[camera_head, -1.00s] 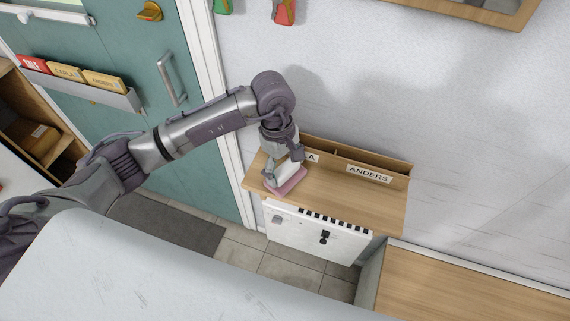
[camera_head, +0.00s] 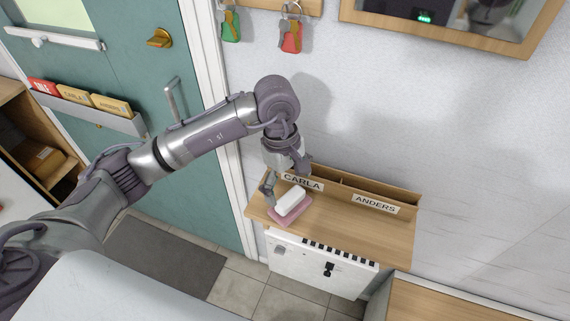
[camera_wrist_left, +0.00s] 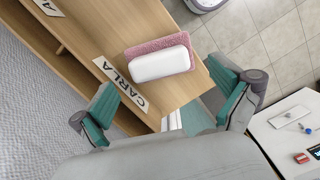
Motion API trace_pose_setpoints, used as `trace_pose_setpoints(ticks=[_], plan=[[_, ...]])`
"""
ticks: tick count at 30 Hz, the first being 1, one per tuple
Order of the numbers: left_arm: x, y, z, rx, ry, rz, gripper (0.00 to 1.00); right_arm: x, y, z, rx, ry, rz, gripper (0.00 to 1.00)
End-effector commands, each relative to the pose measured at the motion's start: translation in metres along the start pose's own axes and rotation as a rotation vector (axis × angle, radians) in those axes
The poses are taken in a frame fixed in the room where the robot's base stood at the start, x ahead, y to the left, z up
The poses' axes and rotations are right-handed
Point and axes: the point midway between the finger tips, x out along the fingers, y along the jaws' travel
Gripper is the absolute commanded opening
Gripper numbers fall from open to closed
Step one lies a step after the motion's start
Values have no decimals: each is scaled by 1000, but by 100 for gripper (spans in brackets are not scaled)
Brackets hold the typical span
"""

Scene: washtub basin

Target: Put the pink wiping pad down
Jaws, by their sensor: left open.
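The pink wiping pad (camera_head: 291,208) with its white grip block lies flat on the left end of the wooden wall shelf (camera_head: 365,225), in front of the CARLA label. In the left wrist view the pad (camera_wrist_left: 158,57) lies on the wood, near the shelf edge. My left gripper (camera_head: 288,186) is open and empty, just above and behind the pad. In the left wrist view its teal-lined fingers (camera_wrist_left: 170,112) stand wide apart, with the pad beyond them and clear of both. My right gripper is in neither view.
A compartment box (camera_head: 340,182) labelled CARLA and ANDERS runs along the shelf's back. A white panel (camera_head: 318,263) hangs below the shelf's front. Green keys (camera_head: 230,24) and red keys (camera_head: 291,35) hang on the wall above. The shelf's right half is bare.

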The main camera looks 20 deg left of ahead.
Motion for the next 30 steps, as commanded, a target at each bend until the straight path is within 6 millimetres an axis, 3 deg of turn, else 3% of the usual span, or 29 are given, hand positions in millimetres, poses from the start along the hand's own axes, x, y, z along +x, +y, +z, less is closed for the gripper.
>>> trace_pose_setpoints(ticks=[1, 6, 12, 18, 30], plan=[[-10, 1, -1, 1, 4, 7, 100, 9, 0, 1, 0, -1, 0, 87], [-49, 1, 0, 0, 2, 5, 100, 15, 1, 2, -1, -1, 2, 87], [-79, 0, 1, -1, 1, 2, 100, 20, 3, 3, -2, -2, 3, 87], [-88, -1, 1, 0, 1, -1, 100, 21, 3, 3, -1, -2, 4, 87], [-88, 0, 1, 0, 0, -1, 100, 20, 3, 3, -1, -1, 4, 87]])
